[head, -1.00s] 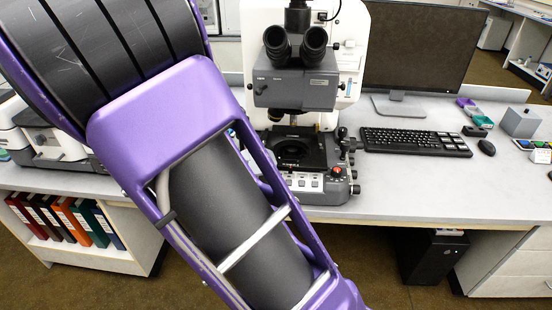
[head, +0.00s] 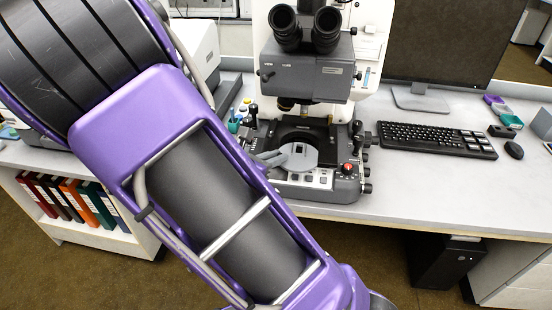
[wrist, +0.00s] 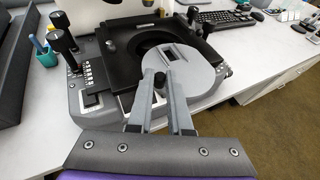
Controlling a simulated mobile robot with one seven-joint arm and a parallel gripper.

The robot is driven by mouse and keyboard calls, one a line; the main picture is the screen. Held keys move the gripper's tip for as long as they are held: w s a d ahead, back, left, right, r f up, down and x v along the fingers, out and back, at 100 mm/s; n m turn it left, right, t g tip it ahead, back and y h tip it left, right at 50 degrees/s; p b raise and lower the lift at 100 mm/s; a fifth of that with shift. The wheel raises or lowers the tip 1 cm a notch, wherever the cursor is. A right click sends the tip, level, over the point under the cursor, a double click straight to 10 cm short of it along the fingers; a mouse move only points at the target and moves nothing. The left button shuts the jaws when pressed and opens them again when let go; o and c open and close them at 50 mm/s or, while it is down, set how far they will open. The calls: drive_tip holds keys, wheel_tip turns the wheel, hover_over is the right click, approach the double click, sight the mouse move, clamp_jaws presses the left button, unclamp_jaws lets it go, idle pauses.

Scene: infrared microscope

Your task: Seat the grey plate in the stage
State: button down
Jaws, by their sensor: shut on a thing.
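The grey plate (wrist: 188,68) is a flat round disc with a small rectangular slot. It also shows in the head view (head: 301,158). My gripper (wrist: 163,77) is shut on its near edge, with a small dark knob between the fingers; its fingers also show in the head view (head: 272,158). The stage (wrist: 120,48) is black with a round opening, also seen in the head view (head: 325,133). The plate overlaps the near side of the opening and covers part of it, its far part over the hole. I cannot tell whether plate and stage touch.
The microscope head (head: 308,72) hangs above the stage. Black control knobs (wrist: 62,32) stand left of the stage, and a red button (head: 347,168) is at the base's front right. A teal pen cup (wrist: 45,57), keyboard (head: 435,139) and monitor (head: 440,40) stand nearby.

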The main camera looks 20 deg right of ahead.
drive_tip(key=shift+w+d+f+b, duration=0.1)
drive_tip(key=shift+w+d+b, duration=0.15)
drive_tip(key=shift+w+d, duration=0.6)
drive_tip(key=shift+w+d+f+b, duration=0.1)
drive_tip(key=shift+w+d+b, duration=0.3)
drive_tip(key=shift+w, duration=0.7)
drive_tip(key=shift+w+d+b, duration=0.1)
drive_tip(key=shift+w+d, duration=0.7)
drive_tip(key=shift+w, duration=0.2)
drive_tip(key=shift+f+b, duration=0.35)
drive_tip(key=shift+f, duration=0.05)
drive_tip(key=shift+f, duration=0.2)
drive_tip(key=shift+c, duration=1.8)
unclamp_jaws()
drive_tip(key=shift+a+r, duration=0.1)
drive_tip(key=shift+s+a+r+p, duration=0.25)
drive_tip(key=shift+a+p, duration=0.1)
drive_tip(key=shift+a, duration=0.1)
drive_tip(key=shift+p+v, duration=1.8)
drive_tip(key=shift+v, duration=1.1)
drive_tip(key=shift+d, duration=0.1)
